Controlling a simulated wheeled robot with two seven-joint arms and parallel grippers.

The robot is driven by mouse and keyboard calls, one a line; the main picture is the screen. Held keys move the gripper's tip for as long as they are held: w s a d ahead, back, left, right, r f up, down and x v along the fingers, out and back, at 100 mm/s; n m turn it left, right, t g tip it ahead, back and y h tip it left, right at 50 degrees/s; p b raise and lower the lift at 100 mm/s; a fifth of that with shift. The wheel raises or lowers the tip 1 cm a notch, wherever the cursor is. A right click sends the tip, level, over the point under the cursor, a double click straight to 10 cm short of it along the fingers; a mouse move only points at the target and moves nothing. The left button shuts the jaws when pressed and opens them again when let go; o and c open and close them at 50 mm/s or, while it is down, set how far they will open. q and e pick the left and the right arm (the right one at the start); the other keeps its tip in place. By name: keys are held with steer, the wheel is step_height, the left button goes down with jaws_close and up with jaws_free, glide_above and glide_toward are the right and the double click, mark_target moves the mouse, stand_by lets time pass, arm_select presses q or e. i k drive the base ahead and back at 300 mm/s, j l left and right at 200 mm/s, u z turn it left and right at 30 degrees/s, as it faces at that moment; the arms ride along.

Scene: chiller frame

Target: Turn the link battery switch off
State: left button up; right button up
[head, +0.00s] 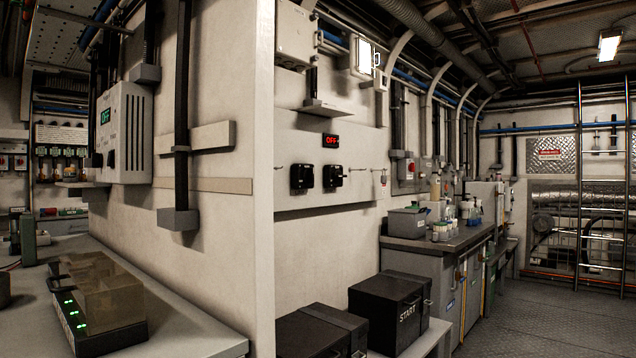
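Two black switches, a left one (302,178) and a right one (333,177), are mounted on a pale wall panel past the corner. A small display (331,140) above them reads OFF in red. A grey wall unit (125,133) on the nearer left wall has a green display (105,117) that also seems to read OFF, with dark knobs below. I cannot read any label that tells which is the link battery switch. Neither of my grippers is in view.
A bench (190,335) at left holds a box with green lights (100,310). Black boxes, one marked START (388,310), sit below the switches. A wall corner (262,200) juts out between. A counter (430,243) stands beyond; open floor (550,320) lies at right.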

mark_target(308, 175)
steer(key=i+l, duration=0.25)
steer(key=i+l+u, duration=0.15)
steer(key=l, duration=0.35)
steer(key=i+l, duration=0.3)
steer(key=i+l+u, duration=0.1)
steer(key=i+l, duration=0.15)
steer(key=l, duration=0.2)
steer(key=i+l, duration=0.2)
steer(key=l, duration=0.2)
steer(key=i+l+u, duration=0.15)
steer(key=l, duration=0.3)
steer(key=i+l, duration=0.25)
steer(key=l, duration=0.15)
steer(key=i+l+u, duration=0.1)
steer(key=l, duration=0.35)
steer(key=i, duration=0.05)
